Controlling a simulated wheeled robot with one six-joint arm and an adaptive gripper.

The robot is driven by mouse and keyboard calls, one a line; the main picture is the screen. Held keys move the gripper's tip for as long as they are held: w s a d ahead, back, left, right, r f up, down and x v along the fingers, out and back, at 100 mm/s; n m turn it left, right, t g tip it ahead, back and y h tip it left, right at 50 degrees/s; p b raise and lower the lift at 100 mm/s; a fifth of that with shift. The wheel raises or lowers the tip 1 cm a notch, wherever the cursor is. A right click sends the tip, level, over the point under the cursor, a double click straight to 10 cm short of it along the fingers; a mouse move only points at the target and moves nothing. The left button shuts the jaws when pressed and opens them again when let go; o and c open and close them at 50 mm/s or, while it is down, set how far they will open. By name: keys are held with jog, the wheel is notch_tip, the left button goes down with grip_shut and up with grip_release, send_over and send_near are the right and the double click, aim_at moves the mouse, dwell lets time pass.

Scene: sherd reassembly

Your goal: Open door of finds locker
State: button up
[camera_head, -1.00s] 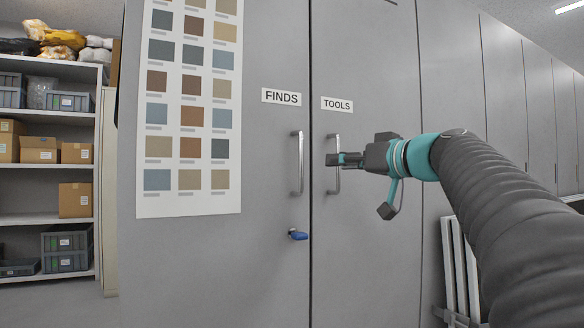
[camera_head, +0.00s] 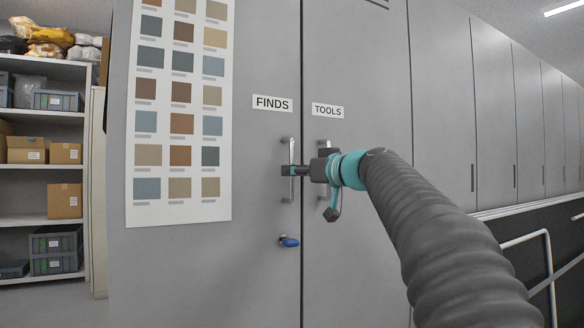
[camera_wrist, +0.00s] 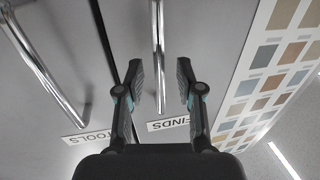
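The finds locker door (camera_head: 255,200) is grey, labelled FINDS (camera_head: 272,103), and looks shut. In the wrist view, my gripper (camera_wrist: 159,68) is open. The FINDS handle (camera_wrist: 158,30) runs between its two fingers, with a gap on each side. A blue key or knob (camera_head: 288,241) sits on the door below the handle.
The TOOLS door (camera_head: 350,60) adjoins on the right; its handle (camera_wrist: 45,65) stands beside my gripper. A colour chart (camera_head: 180,110) hangs on the FINDS door. Shelves (camera_head: 40,115) with boxes stand at the left. A pale rail frame (camera_head: 525,240) is at the lower right.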

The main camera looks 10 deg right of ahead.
jog(key=shift+x, duration=1.05)
grip_shut()
jog(key=shift+s, duration=0.2)
